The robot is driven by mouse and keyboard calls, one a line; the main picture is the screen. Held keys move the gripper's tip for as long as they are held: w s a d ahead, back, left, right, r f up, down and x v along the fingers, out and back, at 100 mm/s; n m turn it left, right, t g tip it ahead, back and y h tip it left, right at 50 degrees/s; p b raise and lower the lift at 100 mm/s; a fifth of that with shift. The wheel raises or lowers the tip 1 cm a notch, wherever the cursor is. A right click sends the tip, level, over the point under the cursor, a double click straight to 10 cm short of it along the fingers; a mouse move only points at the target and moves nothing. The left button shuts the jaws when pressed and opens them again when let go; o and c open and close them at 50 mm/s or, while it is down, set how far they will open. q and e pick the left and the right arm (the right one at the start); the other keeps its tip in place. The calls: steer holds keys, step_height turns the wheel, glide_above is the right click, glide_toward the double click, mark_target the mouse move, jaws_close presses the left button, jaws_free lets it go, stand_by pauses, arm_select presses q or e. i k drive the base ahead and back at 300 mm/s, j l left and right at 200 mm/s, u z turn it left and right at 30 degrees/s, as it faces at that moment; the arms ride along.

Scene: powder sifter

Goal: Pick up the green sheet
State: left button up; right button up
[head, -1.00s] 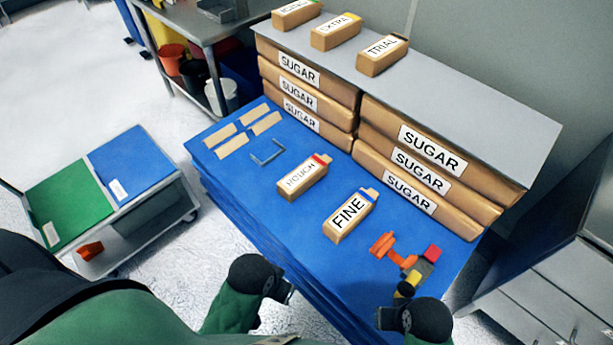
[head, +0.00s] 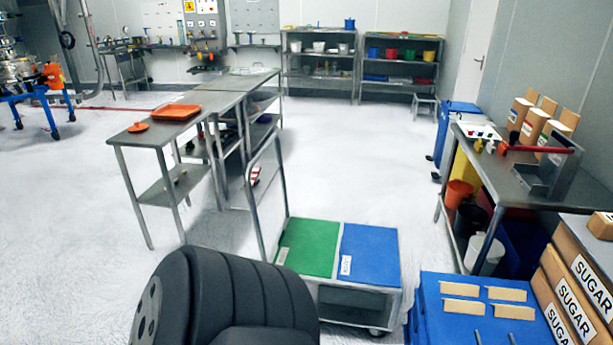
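The green sheet (head: 311,243) lies flat on the left half of the top of a grey cart (head: 352,288), with a small white label at its front left corner. A blue sheet (head: 370,249) lies beside it on the right half. A black ribbed part of my own body is in front, at the bottom of the head view, close to the cart's front left side. Neither of my grippers shows in the head view now.
Steel tables (head: 150,138) stand to the left, with an orange tray (head: 175,112) on top. A steel bench (head: 510,180) stands at the right. The floor behind the cart is clear.

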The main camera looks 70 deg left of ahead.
mark_target(308, 246)
steer(key=u, duration=2.2)
steer(key=i+l+z, duration=0.2)
steer(key=i, duration=0.25)
